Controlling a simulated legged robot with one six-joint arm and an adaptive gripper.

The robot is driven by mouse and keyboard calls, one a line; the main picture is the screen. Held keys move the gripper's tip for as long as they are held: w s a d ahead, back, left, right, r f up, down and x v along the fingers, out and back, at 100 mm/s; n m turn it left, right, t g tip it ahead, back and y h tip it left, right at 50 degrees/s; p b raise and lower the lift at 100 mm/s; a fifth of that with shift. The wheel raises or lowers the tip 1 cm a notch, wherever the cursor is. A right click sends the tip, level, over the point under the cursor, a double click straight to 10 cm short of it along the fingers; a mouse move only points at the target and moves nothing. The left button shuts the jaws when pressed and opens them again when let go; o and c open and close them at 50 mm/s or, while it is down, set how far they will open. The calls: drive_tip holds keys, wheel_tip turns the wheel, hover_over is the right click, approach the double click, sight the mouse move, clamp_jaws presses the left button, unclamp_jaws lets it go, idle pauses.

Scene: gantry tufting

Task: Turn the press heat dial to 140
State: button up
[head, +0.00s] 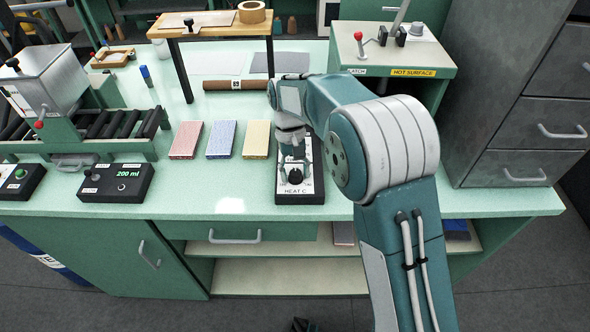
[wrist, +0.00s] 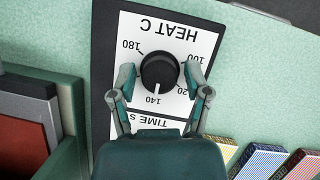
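The press heat dial (wrist: 159,70) is a round black knob on a white panel marked HEAT C (wrist: 200,45), which is upside down in the wrist view. Its white pointer line is at the 140 mark. The 180, 120 and 100 marks also show. My gripper (wrist: 160,76) is open, with one finger on each side of the dial and a visible gap on both sides. In the head view the dial (head: 295,176) is at the front of the bench, with my gripper (head: 293,160) over it.
Red (head: 187,140), blue (head: 221,139) and yellow (head: 257,139) blocks lie left of the panel. A black box (head: 115,183) reading 200 ml is further left. A green press housing marked HOT SURFACE (head: 395,55) stands behind, right. The bench front edge is close.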

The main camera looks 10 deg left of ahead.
drive_tip(key=shift+w+r, duration=0.1)
drive_tip(key=shift+r, duration=0.15)
drive_tip(key=v, duration=1.1)
drive_tip(key=shift+w+a+r, duration=0.2)
drive_tip(key=shift+r, duration=0.15)
